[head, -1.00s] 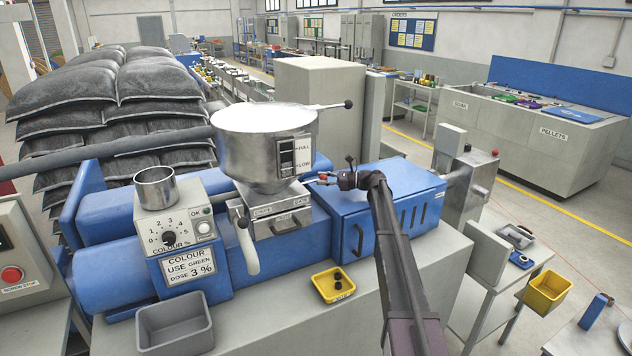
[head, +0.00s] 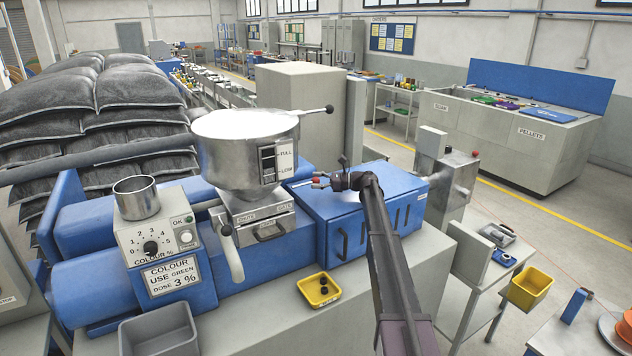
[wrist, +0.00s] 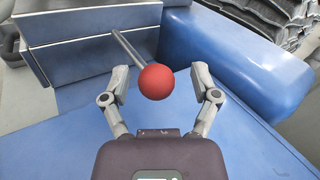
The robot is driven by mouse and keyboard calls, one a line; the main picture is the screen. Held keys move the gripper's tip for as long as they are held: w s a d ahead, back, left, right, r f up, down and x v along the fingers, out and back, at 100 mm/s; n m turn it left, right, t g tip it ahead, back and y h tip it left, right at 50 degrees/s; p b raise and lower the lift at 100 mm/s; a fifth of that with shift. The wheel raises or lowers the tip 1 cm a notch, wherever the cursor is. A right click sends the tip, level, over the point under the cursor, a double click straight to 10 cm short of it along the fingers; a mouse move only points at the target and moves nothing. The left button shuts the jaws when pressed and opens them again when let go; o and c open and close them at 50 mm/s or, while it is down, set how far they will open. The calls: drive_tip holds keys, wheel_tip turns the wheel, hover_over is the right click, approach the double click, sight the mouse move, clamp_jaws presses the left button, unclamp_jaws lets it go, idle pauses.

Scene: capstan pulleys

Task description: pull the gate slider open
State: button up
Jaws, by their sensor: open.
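The gate slider shows as a thin metal rod with a red ball knob (head: 315,182), reaching right from the grey chute block (head: 258,222) under the hopper. In the wrist view the red ball knob (wrist: 156,82) sits between my two fingers, with its rod running up and left to the grey block. My gripper (head: 328,180) is open around the knob. In the wrist view my gripper (wrist: 160,78) shows a gap on both sides of the ball. How far the slider is drawn out is hard to tell.
The steel hopper (head: 245,150) with a black-knobbed lever stands above the block. A blue cabinet (head: 385,215) lies below and right of my gripper. A white-handled lever (head: 231,255) hangs in front. A yellow tray (head: 319,290) sits on the bench.

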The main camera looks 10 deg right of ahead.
drive_tip(key=shift+d, duration=0.15)
drive_tip(key=v, duration=1.1)
drive_tip(key=shift+s+d, duration=0.15)
drive_tip(key=shift+d, duration=0.15)
